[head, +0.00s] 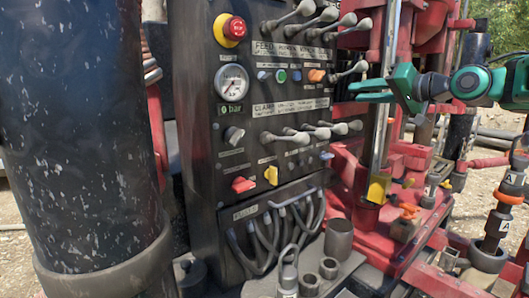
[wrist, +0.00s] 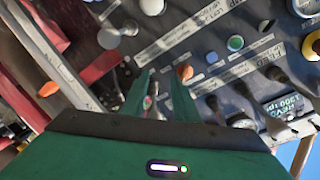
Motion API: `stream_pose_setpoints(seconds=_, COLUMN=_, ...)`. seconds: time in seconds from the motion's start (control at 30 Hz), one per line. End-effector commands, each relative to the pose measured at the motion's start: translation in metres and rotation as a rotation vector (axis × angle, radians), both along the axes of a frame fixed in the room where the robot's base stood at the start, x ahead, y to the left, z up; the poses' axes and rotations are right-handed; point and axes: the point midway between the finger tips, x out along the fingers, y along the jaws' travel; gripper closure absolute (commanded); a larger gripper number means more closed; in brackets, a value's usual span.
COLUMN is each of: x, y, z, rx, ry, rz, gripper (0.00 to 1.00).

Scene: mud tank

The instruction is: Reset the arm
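My gripper (head: 357,91) is green and reaches in from the right in the head view, in front of the red machinery beside the control panel. Its two fingers point left toward the panel's right side. In the wrist view the fingers of my gripper (wrist: 160,78) stand apart with a gap between them. I see nothing held; parts of the panel show through the gap. The dark control panel (head: 205,150) carries levers, knobs and a gauge (head: 231,80). The fingers appear apart from the levers, though the exact distance is hard to tell.
A red emergency button (head: 234,28) sits at the panel's upper left. A lever (head: 352,70) sticks out near my fingertips. A thick dark cylinder (head: 80,130) fills the left. Red machinery and a vertical metal rod (head: 384,80) stand right of the panel. Hoses (head: 275,230) hang below.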

Motion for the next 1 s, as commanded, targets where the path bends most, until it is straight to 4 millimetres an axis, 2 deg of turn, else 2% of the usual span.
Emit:
stream_pose_setpoints(seconds=0.17, x=-0.037, y=-0.032, z=-0.096, rx=-0.184, ry=0.237, rz=-0.145, gripper=0.73)
stream_pose_setpoints(seconds=0.27, x=-0.071, y=-0.051, z=-0.149, rx=-0.272, ry=0.384, rz=-0.205, gripper=0.73)
stream_pose_setpoints(seconds=0.37, x=-0.113, y=-0.068, z=-0.196, rx=-0.343, ry=0.531, rz=-0.249, gripper=0.73)
stream_pose_setpoints(seconds=0.5, x=-0.182, y=-0.084, z=-0.256, rx=-0.417, ry=0.74, rz=-0.285, gripper=0.73)
stream_pose_setpoints(seconds=0.57, x=-0.214, y=-0.089, z=-0.278, rx=-0.441, ry=0.829, rz=-0.294, gripper=0.73)
stream_pose_setpoints(seconds=0.7, x=-0.293, y=-0.094, z=-0.322, rx=-0.48, ry=1.034, rz=-0.301, gripper=0.73)
stream_pose_setpoints(seconds=0.8, x=-0.344, y=-0.094, z=-0.346, rx=-0.492, ry=1.163, rz=-0.297, gripper=0.73)
stream_pose_setpoints(seconds=0.9, x=-0.384, y=-0.092, z=-0.36, rx=-0.494, ry=1.262, rz=-0.292, gripper=0.73)
stream_pose_setpoints(seconds=1.0, x=-0.409, y=-0.09, z=-0.369, rx=-0.493, ry=1.326, rz=-0.288, gripper=0.73)
